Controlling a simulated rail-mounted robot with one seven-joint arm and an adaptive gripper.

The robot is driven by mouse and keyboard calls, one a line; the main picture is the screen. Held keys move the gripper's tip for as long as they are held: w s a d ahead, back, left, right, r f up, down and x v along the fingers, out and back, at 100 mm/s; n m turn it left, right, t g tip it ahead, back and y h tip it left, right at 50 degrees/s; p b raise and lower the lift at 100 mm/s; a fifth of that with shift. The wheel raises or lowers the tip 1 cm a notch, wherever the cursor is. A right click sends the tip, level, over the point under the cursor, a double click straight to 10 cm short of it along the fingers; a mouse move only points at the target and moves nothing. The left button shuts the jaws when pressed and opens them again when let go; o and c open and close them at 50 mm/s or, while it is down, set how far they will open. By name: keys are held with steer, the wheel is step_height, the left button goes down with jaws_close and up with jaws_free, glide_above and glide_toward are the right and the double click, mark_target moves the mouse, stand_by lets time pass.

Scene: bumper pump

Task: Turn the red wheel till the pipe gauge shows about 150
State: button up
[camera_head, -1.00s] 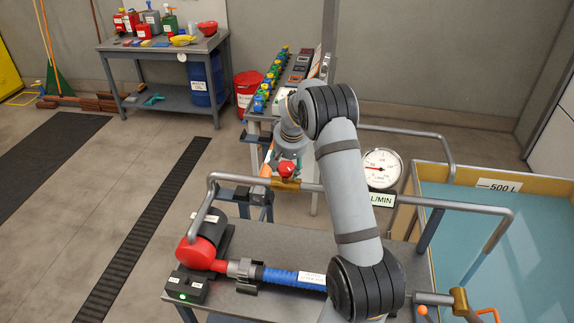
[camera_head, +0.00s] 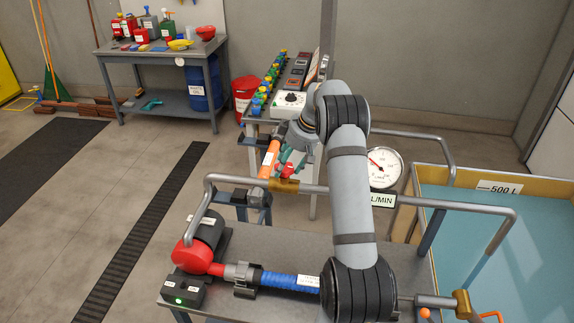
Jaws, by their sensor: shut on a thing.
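The red wheel (camera_head: 287,171) sits on a brass valve body (camera_head: 284,185) on the grey horizontal pipe. It shows only in part behind my gripper. My gripper (camera_head: 289,163) is at the wheel and shut on it; the fingers are small and partly hidden. The round white pipe gauge (camera_head: 384,167) stands to the right of my arm, above a plate reading L/MIN (camera_head: 382,200). Its red needle points up and left; the scale numbers are too small to read.
A red pump (camera_head: 195,258) with a blue hose (camera_head: 291,281) and a green-lit box (camera_head: 184,291) is at the front left. A tank marked 500 L (camera_head: 499,187) is on the right.

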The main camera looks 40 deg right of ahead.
steer(key=shift+w+a+r+n+y, duration=0.1)
steer(key=shift+w+r+n+y, duration=0.2)
steer(key=shift+n, duration=0.4)
steer(key=shift+f+n+p, duration=0.1)
steer(key=shift+n+p, duration=0.2)
steer(key=o, duration=1.1)
steer(key=shift+a, duration=0.1)
steer(key=shift+f, duration=0.1)
steer(key=shift+s, duration=0.15)
steer(key=v, duration=1.2)
